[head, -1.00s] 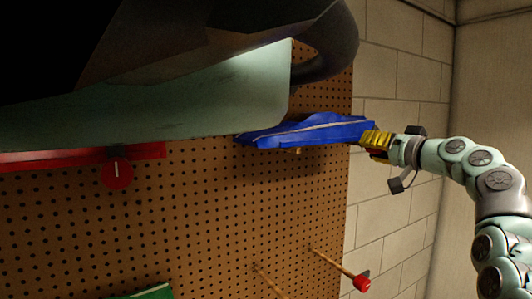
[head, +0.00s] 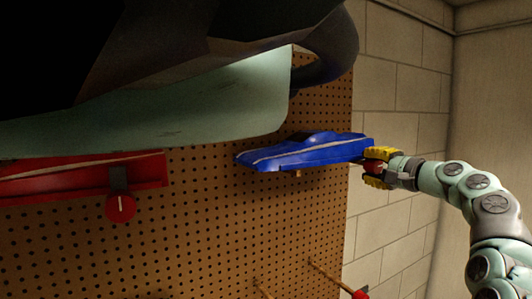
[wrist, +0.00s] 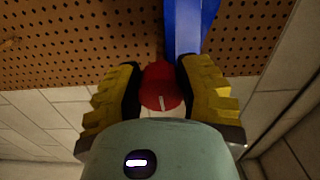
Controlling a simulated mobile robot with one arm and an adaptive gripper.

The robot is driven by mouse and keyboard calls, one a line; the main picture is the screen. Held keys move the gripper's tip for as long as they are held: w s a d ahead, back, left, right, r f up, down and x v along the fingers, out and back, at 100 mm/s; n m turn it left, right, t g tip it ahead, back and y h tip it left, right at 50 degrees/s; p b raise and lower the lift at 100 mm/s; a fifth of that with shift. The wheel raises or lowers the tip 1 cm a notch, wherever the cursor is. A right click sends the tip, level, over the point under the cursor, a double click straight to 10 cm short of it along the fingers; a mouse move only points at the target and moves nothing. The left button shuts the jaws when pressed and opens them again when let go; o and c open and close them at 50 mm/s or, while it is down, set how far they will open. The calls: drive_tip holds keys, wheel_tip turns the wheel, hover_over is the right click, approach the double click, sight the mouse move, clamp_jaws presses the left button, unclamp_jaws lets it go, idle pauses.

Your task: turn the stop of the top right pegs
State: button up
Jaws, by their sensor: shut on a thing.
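A blue car with a pale stripe (head: 310,150) sits on pegs at the upper right of the pegboard. The red round stop (wrist: 161,86) of these pegs, with a white line mark, is at its right end and also shows in the head view (head: 374,167). My gripper (wrist: 160,85) has its yellow-and-black fingers on either side of the stop and is shut on it. In the wrist view the white mark is nearly upright, tilted slightly. The pegs are mostly hidden by the car and fingers.
A red car (head: 75,178) hangs at left with its own red stop (head: 120,208). Lower right, another peg (head: 330,275) ends in a red stop (head: 360,294). The brown pegboard (head: 225,230) ends beside a block wall (head: 395,110).

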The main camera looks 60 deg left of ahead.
drive_tip(key=shift+m, duration=0.5)
drive_tip(key=o, duration=1.2)
drive_tip(key=shift+d, duration=0.45)
drive_tip(key=d, duration=0.7)
drive_tip(key=s+d, duration=0.1)
drive_tip(key=d, duration=0.3)
